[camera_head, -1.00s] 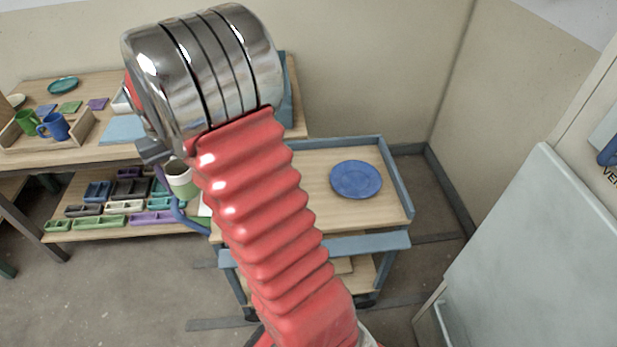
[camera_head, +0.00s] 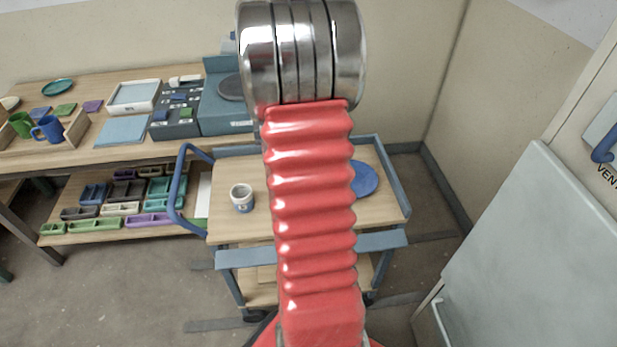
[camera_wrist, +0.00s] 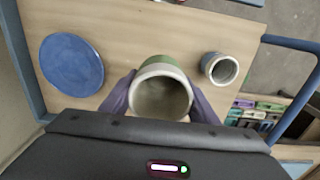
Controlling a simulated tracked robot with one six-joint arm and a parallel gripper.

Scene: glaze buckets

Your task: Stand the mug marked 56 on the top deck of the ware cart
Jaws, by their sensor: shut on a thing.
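In the wrist view my gripper (camera_wrist: 158,103) is shut on a green mug (camera_wrist: 163,66) with a cream rim, one purple finger on each side. The mug's open mouth faces the camera and it looks empty; no number shows on it. It is over the wooden top deck of the ware cart (camera_head: 225,224), between a blue plate and a small cup. I cannot tell whether it touches the deck. In the head view my arm hides the gripper and the mug.
On the deck stand a white-and-blue cup (camera_head: 243,198), close to the held mug (camera_wrist: 220,68), and a blue plate (camera_head: 365,180). The cart has a blue handle (camera_head: 178,185) at left and raised blue side rails. A workbench (camera_head: 110,75) stands behind left, a pale cabinet (camera_head: 540,250) at right.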

